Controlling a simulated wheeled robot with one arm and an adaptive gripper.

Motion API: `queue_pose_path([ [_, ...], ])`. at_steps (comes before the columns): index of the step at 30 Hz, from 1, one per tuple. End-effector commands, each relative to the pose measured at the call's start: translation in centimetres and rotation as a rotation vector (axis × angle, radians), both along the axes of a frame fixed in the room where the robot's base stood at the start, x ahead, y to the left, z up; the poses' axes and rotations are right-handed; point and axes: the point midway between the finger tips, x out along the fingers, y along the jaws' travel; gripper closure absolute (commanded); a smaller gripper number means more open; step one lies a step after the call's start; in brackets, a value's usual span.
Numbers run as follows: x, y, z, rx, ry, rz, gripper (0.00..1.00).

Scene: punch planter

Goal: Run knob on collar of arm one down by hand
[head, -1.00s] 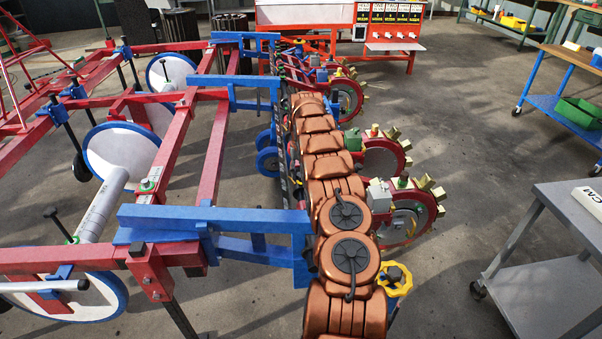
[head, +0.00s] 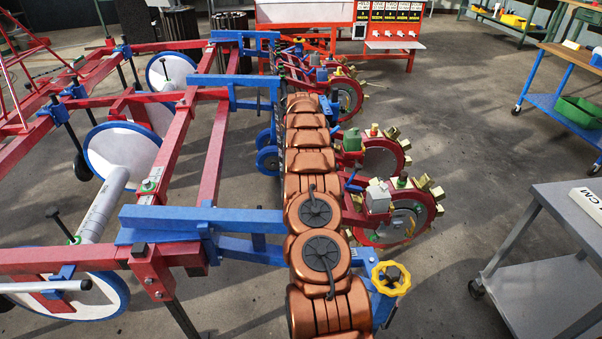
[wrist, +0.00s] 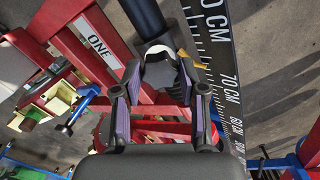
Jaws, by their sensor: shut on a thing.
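In the wrist view my gripper (wrist: 160,84) has its two dark, purple-sided fingers on either side of a small grey knob (wrist: 160,72) with a pale rim. The fingers are shut on it, though its edges are partly covered. The knob sits at a dark grey collar (wrist: 172,30) around a black post (wrist: 145,18). A red arm with a white "ONE" label (wrist: 100,44) lies just left. In the head view my copper-coloured arm hides the gripper, knob and collar.
A black centimetre scale (wrist: 222,75) runs close along the collar's right side, with a yellow pointer (wrist: 198,64) beside it. In the head view a yellow handwheel (head: 391,278) is close right of my arm. A grey cart (head: 565,215) stands farther right, with open floor between.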

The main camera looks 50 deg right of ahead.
Motion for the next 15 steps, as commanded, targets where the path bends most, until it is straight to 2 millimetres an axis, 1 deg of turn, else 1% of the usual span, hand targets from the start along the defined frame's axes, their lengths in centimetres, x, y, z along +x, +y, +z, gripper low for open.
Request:
queue_pose_path([
  [5,0.02,-0.14,0.13,-0.003,-0.003,0.0,0.93],
  [6,0.02,-0.14,0.13,-0.004,-0.002,0.001,0.58],
  [13,0.01,-0.09,0.08,-0.003,-0.001,0.001,0.34],
  [15,0.0,-0.08,0.06,-0.002,-0.001,0.002,0.34],
])
